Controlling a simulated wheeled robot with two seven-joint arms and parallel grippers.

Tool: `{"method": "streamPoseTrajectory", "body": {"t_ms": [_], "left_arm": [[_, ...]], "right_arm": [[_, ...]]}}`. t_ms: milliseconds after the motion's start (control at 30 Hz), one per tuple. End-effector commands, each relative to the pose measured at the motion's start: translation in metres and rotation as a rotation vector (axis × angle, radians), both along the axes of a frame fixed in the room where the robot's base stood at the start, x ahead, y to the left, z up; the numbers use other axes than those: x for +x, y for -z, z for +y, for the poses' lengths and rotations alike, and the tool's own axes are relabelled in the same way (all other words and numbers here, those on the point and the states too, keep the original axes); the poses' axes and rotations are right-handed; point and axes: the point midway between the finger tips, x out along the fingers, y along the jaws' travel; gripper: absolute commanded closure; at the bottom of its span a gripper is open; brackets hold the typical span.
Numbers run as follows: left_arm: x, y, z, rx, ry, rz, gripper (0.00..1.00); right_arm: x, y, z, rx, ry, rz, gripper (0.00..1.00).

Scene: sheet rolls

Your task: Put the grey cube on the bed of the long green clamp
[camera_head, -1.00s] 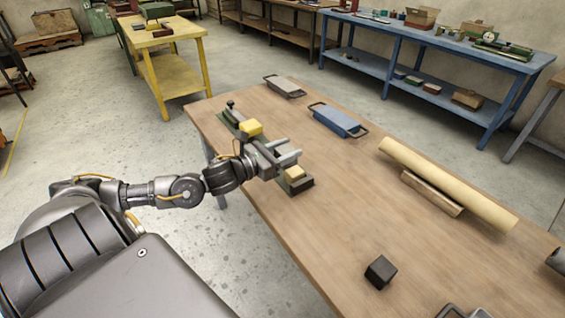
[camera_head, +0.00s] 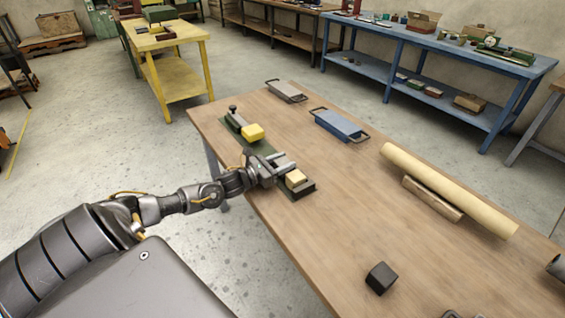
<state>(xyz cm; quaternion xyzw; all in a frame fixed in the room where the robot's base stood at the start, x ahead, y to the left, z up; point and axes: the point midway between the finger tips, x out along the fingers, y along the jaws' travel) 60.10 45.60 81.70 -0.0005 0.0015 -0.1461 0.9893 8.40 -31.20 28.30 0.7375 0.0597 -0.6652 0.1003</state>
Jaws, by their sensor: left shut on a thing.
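The long green clamp (camera_head: 235,138) lies along the left edge of the wooden table, with a yellow block (camera_head: 253,131) towards its far end and a pale block (camera_head: 296,178) at its near end. My left gripper (camera_head: 285,166) is low over the clamp's bed, between these blocks and close to the pale one. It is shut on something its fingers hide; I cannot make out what. A dark grey cube (camera_head: 381,278) stands on the table at the near right, well apart from the gripper. My right gripper is out of view.
A blue tray (camera_head: 338,125) and a grey tray (camera_head: 286,92) with handles lie at the table's far end. A cream roll (camera_head: 445,188) lies at the right beside a brown wooden bar (camera_head: 432,198). The table's middle is clear.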

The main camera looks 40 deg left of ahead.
Motion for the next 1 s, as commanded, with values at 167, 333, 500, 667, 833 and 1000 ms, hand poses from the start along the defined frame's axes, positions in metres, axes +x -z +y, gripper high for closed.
{"method": "streamPoseTrajectory", "body": {"t_ms": [167,333,500,667,833,1000], "left_arm": [[0.000,0.005,0.000,0.001,0.000,-0.003,0.80],[0.000,0.005,0.000,0.001,0.000,-0.003,0.80],[0.000,0.007,0.000,0.001,0.000,-0.002,0.46],[0.000,0.007,0.000,0.001,0.000,-0.002,0.46],[0.000,0.003,0.000,0.001,0.000,-0.002,0.46],[-0.020,0.007,0.006,0.003,0.000,0.001,0.46]], "right_arm": [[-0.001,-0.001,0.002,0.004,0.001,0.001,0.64],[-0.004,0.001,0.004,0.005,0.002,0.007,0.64],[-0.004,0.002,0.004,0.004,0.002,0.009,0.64],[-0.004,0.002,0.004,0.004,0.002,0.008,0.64],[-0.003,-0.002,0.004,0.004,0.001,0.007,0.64],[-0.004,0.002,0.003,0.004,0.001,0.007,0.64]]}}
